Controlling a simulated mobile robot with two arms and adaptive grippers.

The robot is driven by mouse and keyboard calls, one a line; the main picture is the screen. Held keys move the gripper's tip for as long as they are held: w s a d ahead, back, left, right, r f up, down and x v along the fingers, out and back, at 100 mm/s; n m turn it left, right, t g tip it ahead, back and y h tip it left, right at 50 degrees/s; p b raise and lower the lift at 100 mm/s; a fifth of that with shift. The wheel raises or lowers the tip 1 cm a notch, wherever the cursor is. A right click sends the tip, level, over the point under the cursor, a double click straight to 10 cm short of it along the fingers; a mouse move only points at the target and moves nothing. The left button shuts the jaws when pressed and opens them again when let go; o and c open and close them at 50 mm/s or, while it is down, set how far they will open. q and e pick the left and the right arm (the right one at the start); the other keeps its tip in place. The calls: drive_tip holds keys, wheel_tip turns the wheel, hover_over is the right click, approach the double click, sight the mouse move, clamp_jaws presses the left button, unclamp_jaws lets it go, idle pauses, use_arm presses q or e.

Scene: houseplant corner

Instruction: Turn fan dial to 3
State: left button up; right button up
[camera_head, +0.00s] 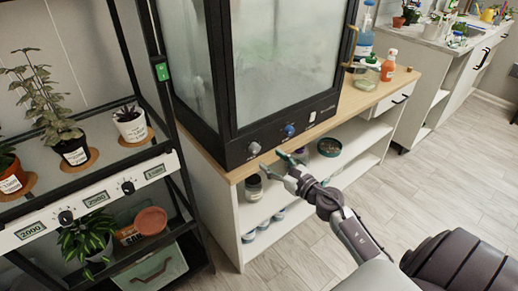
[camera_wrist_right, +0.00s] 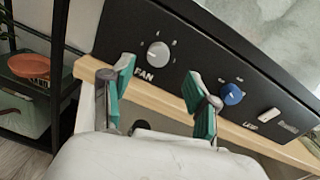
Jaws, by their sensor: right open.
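The fan dial (camera_head: 254,148) is a light grey knob at the left of the black front panel below the glass cabinet (camera_head: 284,62). In the right wrist view, the fan dial (camera_wrist_right: 158,55) sits above the label "FAN", with small marks around it too small to read surely. My right gripper (camera_head: 277,164) is just in front of the panel, below and right of the dial. In the right wrist view, my right gripper (camera_wrist_right: 158,80) is open and empty, its teal fingertips apart on either side below the dial, not closed on it. My left gripper is not in view.
A blue dial (camera_wrist_right: 231,94) and a white lamp switch (camera_wrist_right: 269,115) sit right of the fan dial. A wooden counter edge (camera_head: 330,109) runs below the panel. A black plant shelf (camera_head: 157,85) stands close on the left. The floor at right is clear.

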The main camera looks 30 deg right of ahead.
sight(257, 150)
drive_tip(key=w, duration=0.4)
drive_tip(key=w+a, duration=0.1)
drive_tip(key=w, duration=0.1)
drive_tip(key=shift+w, duration=0.25)
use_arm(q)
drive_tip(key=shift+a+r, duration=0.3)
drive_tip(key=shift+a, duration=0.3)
use_arm(e)
clamp_jaws()
